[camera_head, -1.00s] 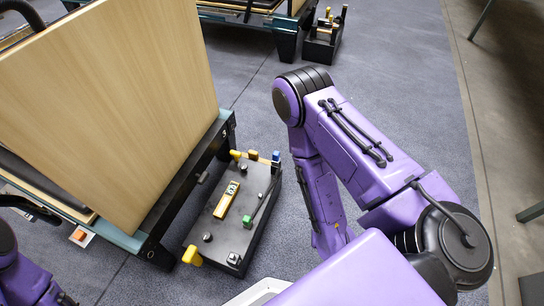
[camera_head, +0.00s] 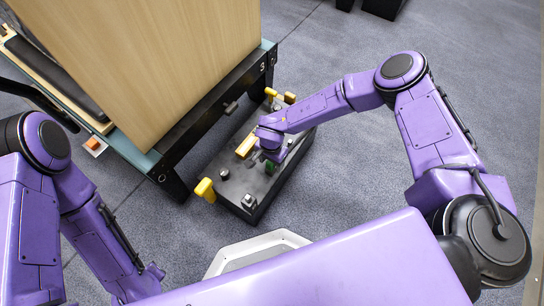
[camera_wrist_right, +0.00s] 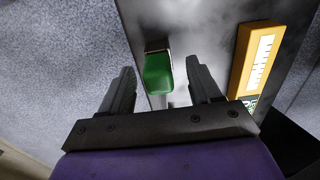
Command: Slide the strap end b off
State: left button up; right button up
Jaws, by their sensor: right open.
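A green end piece (camera_wrist_right: 158,75), which I take to be a strap end though no label is readable, stands on the dark box (camera_head: 236,190). It also shows in the head view (camera_head: 270,167), partly behind my right gripper (camera_head: 268,153). In the right wrist view the right gripper (camera_wrist_right: 161,70) is open, with a finger on each side of the green piece. Gaps show on both sides, so it is not gripped. The strap itself is largely hidden. My left arm is at the lower left; its gripper does not show.
A yellow device (camera_wrist_right: 257,62) lies on the box beside the green piece. Grey floor lies open to the right.

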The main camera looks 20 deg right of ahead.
notch_tip(320, 180, down, 3)
jog(key=shift+r+b, duration=0.15)
jog(key=shift+b, duration=0.2)
jog(key=c, duration=1.1)
jog(key=shift+r+p, duration=2.45)
jog(key=shift+r, duration=0.35)
jog(key=shift+r, duration=0.1)
